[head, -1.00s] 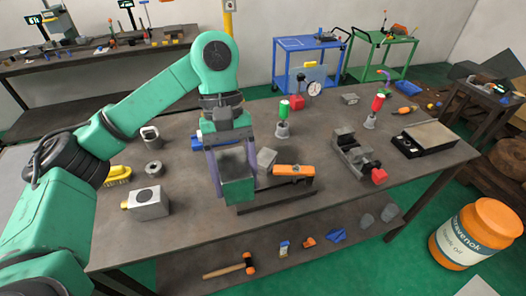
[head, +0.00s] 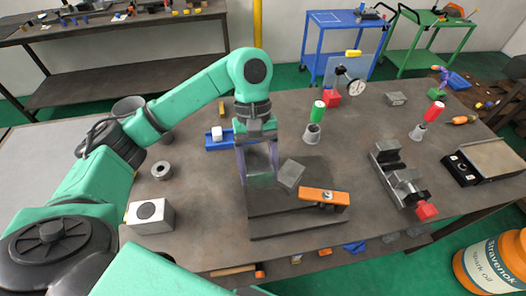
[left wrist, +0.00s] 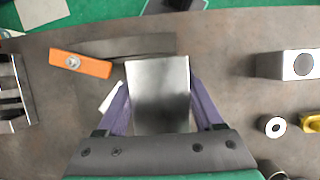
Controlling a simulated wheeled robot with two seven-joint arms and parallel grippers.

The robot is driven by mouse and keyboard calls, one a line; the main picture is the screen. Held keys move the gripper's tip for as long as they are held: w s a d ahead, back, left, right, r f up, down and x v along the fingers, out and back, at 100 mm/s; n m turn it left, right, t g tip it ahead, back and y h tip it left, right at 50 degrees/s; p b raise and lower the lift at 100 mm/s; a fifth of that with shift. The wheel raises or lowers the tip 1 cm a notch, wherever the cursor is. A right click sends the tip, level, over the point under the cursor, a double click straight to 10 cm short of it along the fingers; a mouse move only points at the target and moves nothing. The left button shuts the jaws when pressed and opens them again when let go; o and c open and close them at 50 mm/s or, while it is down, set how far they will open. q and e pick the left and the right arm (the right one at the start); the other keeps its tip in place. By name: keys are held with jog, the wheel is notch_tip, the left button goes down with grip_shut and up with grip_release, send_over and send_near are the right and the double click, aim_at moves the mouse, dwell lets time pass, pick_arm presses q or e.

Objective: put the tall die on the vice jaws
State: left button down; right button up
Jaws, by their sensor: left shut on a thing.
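The tall die is a plain grey metal block (left wrist: 158,95), held between the two fingers of my left gripper (left wrist: 158,110) in the left wrist view. In the head view my left gripper (head: 258,165) points down over the left part of a dark plate. The die shows only faintly between its fingers there, and I cannot tell its height above the plate. The vice (head: 400,178), with grey jaws and a red end, stands to the right on the table. In the left wrist view it is cut by the left edge (left wrist: 10,95). My right gripper is not in view.
A tilted grey block (head: 290,174) and an orange bar (head: 322,197) lie between my left gripper and the vice. A green-topped tool (head: 316,120) and a red-topped tool (head: 427,120) stand behind.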

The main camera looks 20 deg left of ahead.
pick_arm(q)
jog(key=f, duration=0.2)
jog(key=f+p, duration=0.1)
jog(key=f, duration=0.3)
jog(key=shift+w+a+p, duration=0.1)
jog(key=shift+w+p, duration=0.25)
notch_tip(320, 180, down, 4)
jog(key=shift+s+f+p, duration=0.15)
jog(key=shift+f+p, duration=0.05)
jog(key=shift+p, duration=0.5)
jog(key=shift+f, duration=0.3)
jog(key=shift+f+b, duration=0.15)
jog(key=shift+b, duration=0.2)
grip_release()
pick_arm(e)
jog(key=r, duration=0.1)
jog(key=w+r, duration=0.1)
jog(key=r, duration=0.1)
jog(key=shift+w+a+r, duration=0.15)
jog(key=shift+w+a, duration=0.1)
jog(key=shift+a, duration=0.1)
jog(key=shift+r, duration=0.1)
